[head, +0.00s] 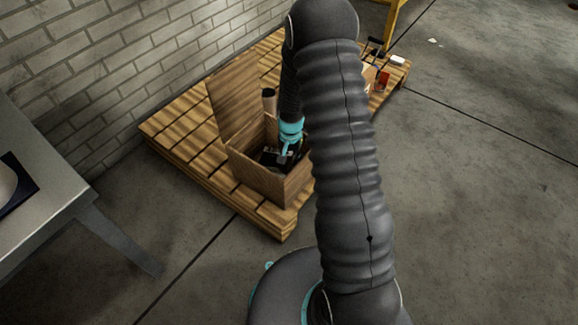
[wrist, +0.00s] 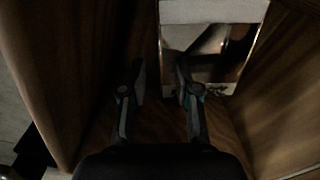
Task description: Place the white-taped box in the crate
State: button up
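The wooden crate (head: 257,177) stands on a slatted pallet with its lid (head: 236,98) raised. My gripper (head: 283,158) reaches down inside the crate; its fingertips are partly hidden in the head view. In the wrist view my gripper (wrist: 160,82) has its two fingers apart, with nothing visible held between them. A box-like thing (wrist: 213,11) with a wide pale band and a shiny, dark lower part lies just beyond the fingers, to the upper right. It may be the white-taped box; the dim light makes this uncertain. Wooden walls surround it.
A pipe-like cylinder (head: 268,101) stands at the crate's back. Small red and white items (head: 383,80) lie at the pallet's far right end. A grey table (head: 62,195) is at left, a brick wall (head: 120,60) behind. Open floor (head: 480,180) is at right.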

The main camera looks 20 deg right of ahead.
jog(key=s+a+r+n+t, duration=0.1)
jog(key=s+r, duration=0.2)
jog(key=r, duration=0.7)
jog(key=s+a+r+n+t, duration=0.1)
jog(key=s+r, duration=0.2)
jog(key=r, duration=0.7)
jog(key=s+a+r+n+t, duration=0.1)
jog(key=s+r, duration=0.2)
jog(key=r, duration=0.7)
jog(key=s+a+r+n+t, duration=0.1)
jog(key=s+r, duration=0.3)
jog(key=s, duration=0.5)
jog(key=s+r+n+t, duration=0.1)
jog(key=s+r+n, duration=0.1)
jog(key=s+r, duration=0.3)
jog(key=s, duration=0.4)
jog(key=shift+s+a+r, duration=0.15)
jog(key=shift+s+a, duration=0.15)
jog(key=shift+a, duration=0.1)
